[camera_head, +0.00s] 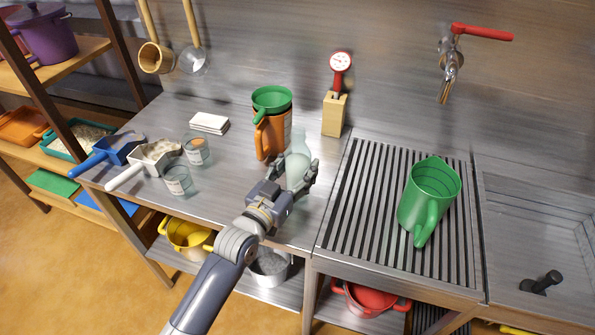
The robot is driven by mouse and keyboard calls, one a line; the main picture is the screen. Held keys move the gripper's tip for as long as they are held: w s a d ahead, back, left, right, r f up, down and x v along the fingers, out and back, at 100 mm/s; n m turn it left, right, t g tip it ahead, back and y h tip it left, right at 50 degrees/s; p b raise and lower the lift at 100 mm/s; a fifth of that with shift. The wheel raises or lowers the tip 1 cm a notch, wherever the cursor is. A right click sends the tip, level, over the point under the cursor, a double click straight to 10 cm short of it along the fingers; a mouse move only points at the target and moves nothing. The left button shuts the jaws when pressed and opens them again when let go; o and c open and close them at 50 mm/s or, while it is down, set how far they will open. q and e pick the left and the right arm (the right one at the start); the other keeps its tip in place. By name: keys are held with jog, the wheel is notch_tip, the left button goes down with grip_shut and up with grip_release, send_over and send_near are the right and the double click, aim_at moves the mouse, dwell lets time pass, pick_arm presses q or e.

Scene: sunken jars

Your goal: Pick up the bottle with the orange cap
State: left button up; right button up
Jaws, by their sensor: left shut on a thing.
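A pale, translucent green bottle (298,148) stands upright on the steel counter, in front of the orange jug. Its narrow neck points up, and I cannot make out an orange cap on it. My left gripper (306,176) is shut on the bottle around its lower body, with the fingers hiding part of it. A clear jar (198,151) with something orange-brown at its top stands to the left, and a second clear jar (177,181) stands in front of it. My right gripper is not in view.
An orange jug (270,138) with a green funnel (271,103) stands close behind the bottle. A gauge on a wooden block (334,115) is behind right. A green jug (428,195) stands on the ribbed drainer (345,215). Blue (118,151) and white scoops (152,160) lie left.

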pick_arm(q)
jog(key=shift+r, duration=0.75)
jog(key=shift+s+r, duration=0.1)
jog(key=shift+r, duration=0.05)
jog(key=s+r+b, duration=0.1)
jog(key=s+b, duration=0.1)
jog(key=s, duration=1.3)
jog(key=shift+s+a+r, duration=0.25)
jog(key=shift+s+a, duration=0.05)
jog(key=shift+a, duration=0.05)
jog(key=shift+s, duration=0.1)
jog(key=o, duration=0.6)
jog(key=shift+c, duration=0.2)
jog(key=c, duration=0.6)
jog(key=shift+o, duration=0.2)
